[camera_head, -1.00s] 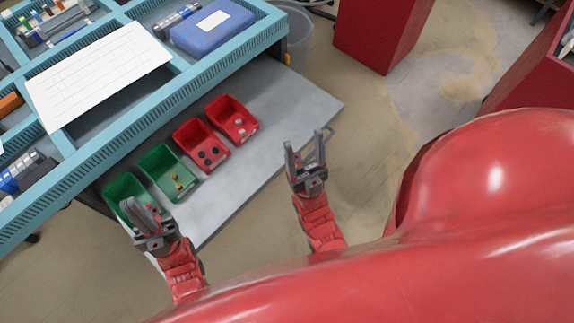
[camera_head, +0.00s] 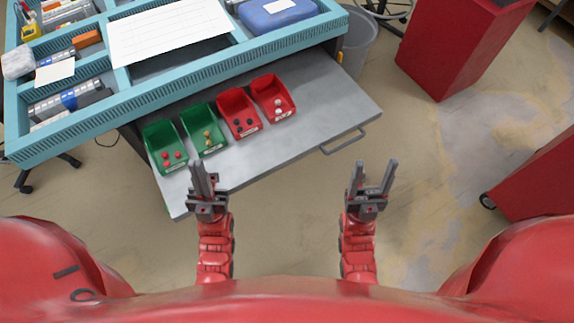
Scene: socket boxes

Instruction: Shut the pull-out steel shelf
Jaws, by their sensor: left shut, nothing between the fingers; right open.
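The pull-out steel shelf (camera_head: 300,150) sticks out from under the blue workbench (camera_head: 110,94) and slopes across the middle of the picture. A grey handle (camera_head: 343,142) is on its front edge, toward the right. Two green bins (camera_head: 165,150) and two red bins (camera_head: 238,112) with small parts stand on the shelf. My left gripper (camera_head: 202,180) is shut and empty, over or close to the shelf's front edge at the left; I cannot tell if it touches. My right gripper (camera_head: 372,177) is open and empty, in front of the shelf, below and right of the handle.
On the bench are a white sheet (camera_head: 170,32), a blue case (camera_head: 278,14) and several small items. A grey bucket (camera_head: 358,45) stands beyond the shelf's right end. Red cabinets stand at the upper right (camera_head: 455,45) and right (camera_head: 545,180). The floor before the shelf is clear.

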